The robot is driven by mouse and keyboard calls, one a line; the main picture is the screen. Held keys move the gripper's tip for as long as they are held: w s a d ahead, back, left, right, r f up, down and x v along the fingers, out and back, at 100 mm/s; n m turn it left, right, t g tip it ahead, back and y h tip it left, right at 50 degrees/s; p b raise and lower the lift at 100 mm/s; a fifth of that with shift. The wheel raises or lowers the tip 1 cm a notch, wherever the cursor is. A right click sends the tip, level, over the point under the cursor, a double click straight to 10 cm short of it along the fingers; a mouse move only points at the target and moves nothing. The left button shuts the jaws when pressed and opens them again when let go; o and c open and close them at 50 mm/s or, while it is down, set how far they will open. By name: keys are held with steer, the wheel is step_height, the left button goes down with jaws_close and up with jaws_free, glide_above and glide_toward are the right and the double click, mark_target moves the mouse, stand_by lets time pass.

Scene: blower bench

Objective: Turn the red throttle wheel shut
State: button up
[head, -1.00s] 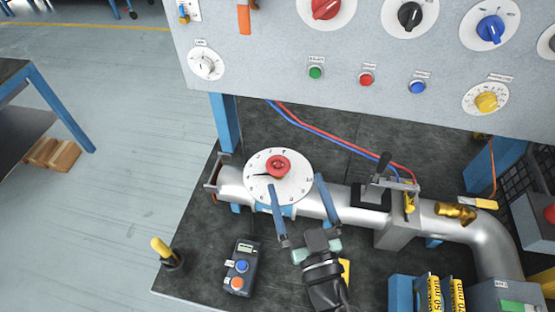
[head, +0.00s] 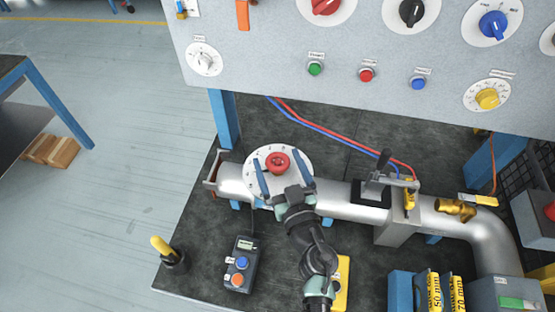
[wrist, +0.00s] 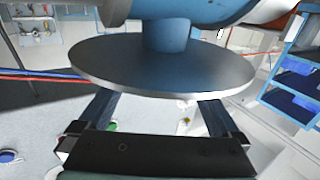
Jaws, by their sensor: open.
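The red throttle wheel (head: 278,162) sits at the centre of a round white dial (head: 262,156) on top of the silver pipe (head: 345,205), in the head view. My gripper (head: 278,158) is open, its two blue fingers over the dial, one on the left and one on the right of the wheel. No contact with the wheel can be made out. In the wrist view the dial plate (wrist: 160,70) shows edge-on with its blue stem (wrist: 167,35), and it hides the fingertips and the wheel. The wheel's pointer and dial marks are too small to read.
A black lever (head: 377,172) stands on the pipe to the right. A control panel (head: 290,90) with knobs and buttons rises behind. A button box (head: 240,265) and a yellow-topped post (head: 168,250) stand at the front left.

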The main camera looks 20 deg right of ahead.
steer(key=shift+w, duration=0.5)
steer(key=c, duration=1.4)
steer(key=shift+m+h, duration=0.3)
steer(key=shift+h, duration=0.2)
